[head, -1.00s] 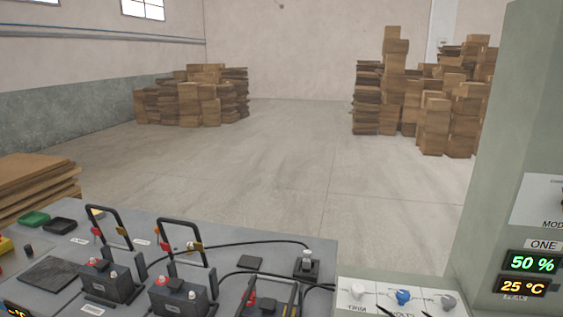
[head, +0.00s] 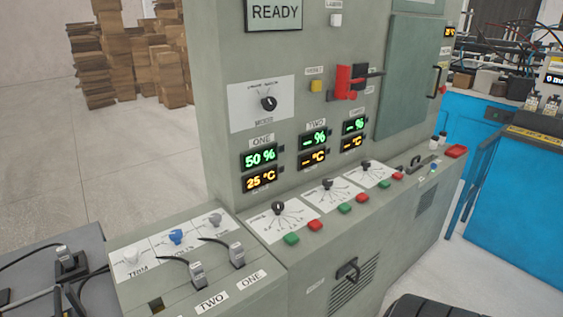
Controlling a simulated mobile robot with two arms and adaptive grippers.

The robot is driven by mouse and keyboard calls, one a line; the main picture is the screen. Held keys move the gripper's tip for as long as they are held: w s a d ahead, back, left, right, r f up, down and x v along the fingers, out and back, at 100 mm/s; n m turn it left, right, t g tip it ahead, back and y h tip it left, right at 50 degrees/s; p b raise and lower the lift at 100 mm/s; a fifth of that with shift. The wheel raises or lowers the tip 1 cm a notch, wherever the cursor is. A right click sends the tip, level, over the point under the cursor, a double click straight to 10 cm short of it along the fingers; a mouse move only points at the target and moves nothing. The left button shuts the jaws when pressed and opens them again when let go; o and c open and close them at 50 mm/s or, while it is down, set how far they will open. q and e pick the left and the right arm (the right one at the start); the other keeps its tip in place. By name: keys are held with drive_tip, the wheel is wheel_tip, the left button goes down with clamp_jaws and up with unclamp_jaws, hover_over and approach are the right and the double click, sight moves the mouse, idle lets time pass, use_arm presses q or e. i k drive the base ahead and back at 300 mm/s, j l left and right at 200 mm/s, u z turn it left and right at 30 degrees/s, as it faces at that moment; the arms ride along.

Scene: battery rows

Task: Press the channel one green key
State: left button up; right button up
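The channel one green key (head: 291,239) is the nearest green key on the sloped ledge of the grey-green cabinet. A red key (head: 316,225) sits just right of it. A dial (head: 279,208) on a white plate is above them, under the display ONE (head: 260,159), which reads 50 % and 25 °C. Further along are the second green key (head: 345,209) and third green key (head: 379,182), each with a red key beside it. Nothing covers the channel one green key. Neither of my grippers is in view.
A lower grey box (head: 190,215) with knobs and two clip-like parts labelled TWO and ONE stands left of the ledge. A red lever (head: 345,82) sticks out above. A blue bench (head: 515,220) is at right. A dark ribbed object (head: 430,306) is at the bottom edge.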

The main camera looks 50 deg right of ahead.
sight(290, 238)
drive_tip(key=z, duration=1.75)
